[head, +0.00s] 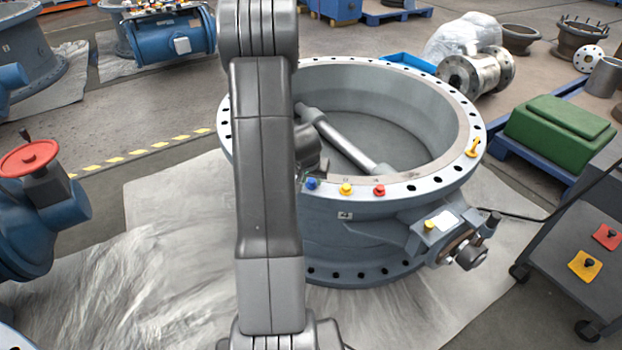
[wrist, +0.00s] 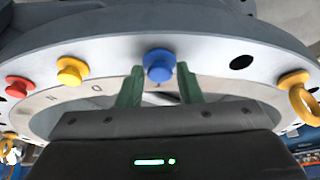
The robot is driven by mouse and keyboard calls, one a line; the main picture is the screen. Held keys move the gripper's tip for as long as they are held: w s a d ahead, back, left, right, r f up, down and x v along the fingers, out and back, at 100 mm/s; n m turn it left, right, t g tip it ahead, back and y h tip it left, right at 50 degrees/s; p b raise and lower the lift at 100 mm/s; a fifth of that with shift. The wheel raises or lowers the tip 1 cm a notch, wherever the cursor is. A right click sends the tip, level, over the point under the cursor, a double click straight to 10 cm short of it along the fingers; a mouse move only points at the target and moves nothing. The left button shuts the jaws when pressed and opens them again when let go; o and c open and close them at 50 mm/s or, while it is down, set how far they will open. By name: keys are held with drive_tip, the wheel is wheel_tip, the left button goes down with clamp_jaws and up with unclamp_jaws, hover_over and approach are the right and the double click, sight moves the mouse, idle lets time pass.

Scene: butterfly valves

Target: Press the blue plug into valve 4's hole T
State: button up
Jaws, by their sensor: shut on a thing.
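Valve 4 (head: 345,216) is the large grey ring body marked "4", lying flat with its bolt-hole flange facing up. The blue plug (head: 312,184) is at the near flange edge; it also shows in the wrist view (wrist: 159,62). My gripper (wrist: 160,70) is shut on the blue plug, with a green finger on each side of it. The plug appears upright at the flange; I cannot tell how deep it sits. The hole under it and its letter are hidden. In the head view my arm covers most of the gripper.
A yellow plug (head: 346,189) and a red plug (head: 379,191) stand on the flange to the right. A yellow lifting eye (head: 473,148) is farther right on the flange. An open hole (wrist: 241,62) lies beside the blue plug in the wrist view. A cart (head: 570,240) stands at right.

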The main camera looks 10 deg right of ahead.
drive_tip(key=shift+f, duration=0.4)
drive_tip(key=o, duration=1.5)
drive_tip(key=shift+o, duration=0.2)
drive_tip(key=shift+r, duration=0.15)
drive_tip(key=shift+r+p, duration=2.2)
drive_tip(key=shift+r, duration=0.75)
drive_tip(key=shift+f, duration=0.15)
wheel_tip(320, 180, down, 6)
drive_tip(key=b, duration=0.5)
